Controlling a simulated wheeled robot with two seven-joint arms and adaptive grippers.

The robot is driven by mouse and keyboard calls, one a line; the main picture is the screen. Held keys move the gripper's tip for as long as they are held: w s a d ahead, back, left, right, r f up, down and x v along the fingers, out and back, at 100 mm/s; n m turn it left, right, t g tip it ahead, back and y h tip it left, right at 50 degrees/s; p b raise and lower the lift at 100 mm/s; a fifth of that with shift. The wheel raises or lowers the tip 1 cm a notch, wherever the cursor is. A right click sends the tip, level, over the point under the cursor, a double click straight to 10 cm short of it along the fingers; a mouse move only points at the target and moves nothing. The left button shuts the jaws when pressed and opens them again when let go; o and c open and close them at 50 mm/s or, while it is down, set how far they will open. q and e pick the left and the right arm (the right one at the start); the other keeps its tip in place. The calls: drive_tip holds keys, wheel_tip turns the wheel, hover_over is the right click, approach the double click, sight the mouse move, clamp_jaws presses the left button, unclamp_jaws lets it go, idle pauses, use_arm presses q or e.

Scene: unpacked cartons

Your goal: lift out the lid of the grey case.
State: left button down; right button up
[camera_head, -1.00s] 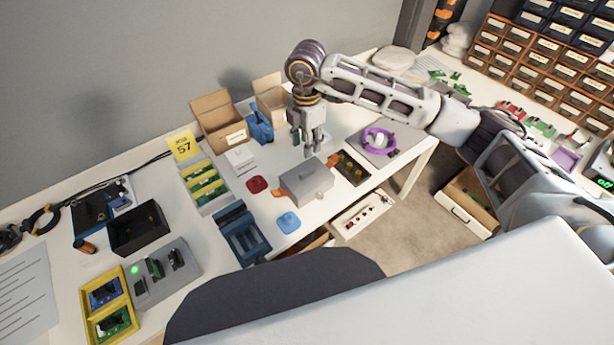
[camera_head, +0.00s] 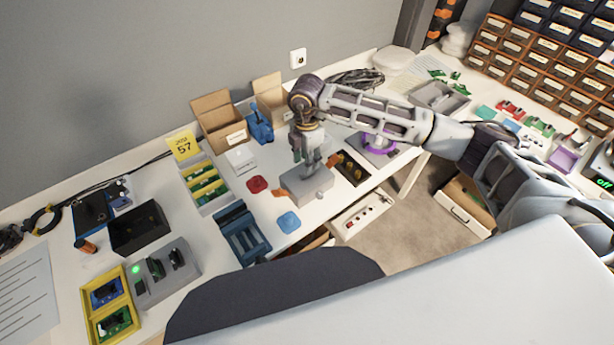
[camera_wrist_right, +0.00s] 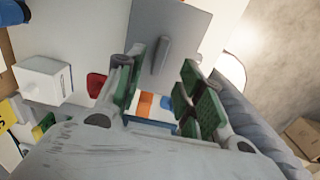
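The grey case (camera_head: 309,195) sits on the white table with its grey lid on top. In the right wrist view the lid (camera_wrist_right: 192,28) fills the top middle and carries a raised bar handle (camera_wrist_right: 163,54). My right gripper (camera_head: 310,165) is just above the case and points down. In the wrist view its green-padded fingers (camera_wrist_right: 160,82) are apart, with nothing between the pads; the handle lies just beyond the fingertips, roughly in line with the gap. In the head view the fingers hide part of the lid and its handle. My left gripper is not in view.
A blue bin (camera_head: 242,236) and a light-blue piece (camera_head: 288,222) lie left and in front of the case. A dark red piece (camera_head: 257,184) lies to its left. A brown-black tray (camera_head: 349,168) stands close to its right. Open cartons (camera_head: 218,122) stand behind.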

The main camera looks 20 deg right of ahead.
drive_tip(key=shift+f, duration=0.35)
wheel_tip(320, 180, down, 4)
drive_tip(key=shift+w+d+r+p, duration=0.1)
drive_tip(key=shift+r+p, duration=0.15)
drive_tip(key=shift+p, duration=0.1)
drive_tip(key=shift+f, duration=0.45)
drive_tip(key=c, duration=0.8)
clamp_jaws()
drive_tip(key=shift+r, duration=0.85)
wheel_tip(320, 180, up, 7)
drive_tip(key=shift+f+b, duration=0.1)
drive_tip(key=shift+b, duration=0.2)
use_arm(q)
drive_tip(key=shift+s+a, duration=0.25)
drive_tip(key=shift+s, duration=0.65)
use_arm(e)
drive_tip(key=shift+r, duration=0.75)
